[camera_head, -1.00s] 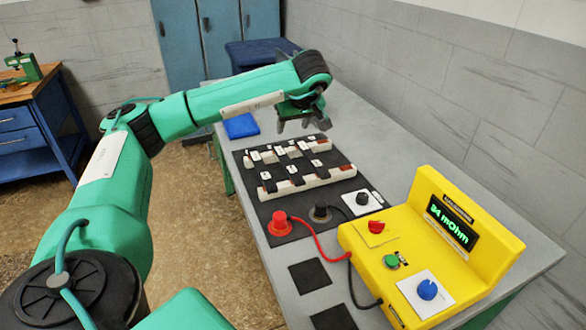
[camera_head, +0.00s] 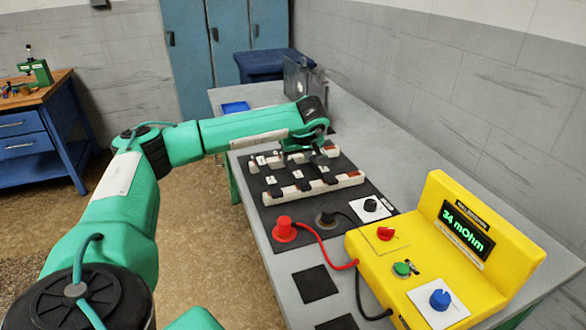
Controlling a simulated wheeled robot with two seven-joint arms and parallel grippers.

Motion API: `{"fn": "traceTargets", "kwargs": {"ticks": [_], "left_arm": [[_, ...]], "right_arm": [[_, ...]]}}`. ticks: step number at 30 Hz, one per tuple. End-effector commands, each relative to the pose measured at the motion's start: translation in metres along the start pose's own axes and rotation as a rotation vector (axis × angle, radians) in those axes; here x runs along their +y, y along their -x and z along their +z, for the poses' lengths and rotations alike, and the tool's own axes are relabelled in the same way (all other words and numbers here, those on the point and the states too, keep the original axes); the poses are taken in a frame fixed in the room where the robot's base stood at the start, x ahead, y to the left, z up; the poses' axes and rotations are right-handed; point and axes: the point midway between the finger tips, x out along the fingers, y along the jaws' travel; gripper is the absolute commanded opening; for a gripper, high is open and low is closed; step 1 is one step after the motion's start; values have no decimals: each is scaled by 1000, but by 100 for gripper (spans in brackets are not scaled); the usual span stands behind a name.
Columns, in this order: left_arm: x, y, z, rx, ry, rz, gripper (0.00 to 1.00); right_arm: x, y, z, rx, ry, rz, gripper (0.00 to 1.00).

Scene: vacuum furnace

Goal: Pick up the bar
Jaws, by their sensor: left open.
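On the black mat (camera_head: 272,228) lie pale, bar-like pieces with dark and brownish parts. A long pale bar (camera_head: 345,183) runs along the front of the group, and shorter pale pieces (camera_head: 268,161) lie behind it. I cannot tell which one the task means. My left gripper (camera_head: 304,157) is open and points down over the back right of the group, partly hiding it. Nothing shows between its fingers; whether they touch a piece is unclear. My right gripper is out of view.
A yellow meter (camera_head: 425,262) reading 34 mOhm stands at the right front, with red and black leads to a red terminal (camera_head: 284,229) and a black terminal (camera_head: 326,216). A blue tray (camera_head: 235,107) and a dark upright panel (camera_head: 302,80) are at the back.

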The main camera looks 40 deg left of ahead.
Motion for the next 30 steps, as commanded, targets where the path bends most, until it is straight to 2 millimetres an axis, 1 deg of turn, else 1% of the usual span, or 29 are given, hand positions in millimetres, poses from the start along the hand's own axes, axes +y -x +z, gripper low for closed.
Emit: {"fn": "traceTargets", "kwargs": {"ticks": [5, 9, 13, 16, 22, 23, 24, 26, 30], "left_arm": [[2, -12, -1, 0, -1, -1, 55], [6, -33, -2, 0, -2, -1, 55], [5, -50, -2, 0, -2, -1, 55], [5, -56, -2, 1, -1, 1, 55], [5, -56, -1, 1, -1, 1, 55], [5, -56, -1, 1, -1, 1, 51], [5, -56, -1, 1, -1, 1, 43], [5, -56, -1, 1, -1, 1, 31], [5, -56, -1, 1, -1, 1, 4]], "right_arm": [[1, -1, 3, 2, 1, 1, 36], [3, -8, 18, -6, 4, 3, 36], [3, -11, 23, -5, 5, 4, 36], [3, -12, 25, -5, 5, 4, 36], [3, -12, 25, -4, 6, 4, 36], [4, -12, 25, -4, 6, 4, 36], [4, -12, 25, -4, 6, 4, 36], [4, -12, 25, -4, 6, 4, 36], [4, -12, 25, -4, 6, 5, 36]]}}
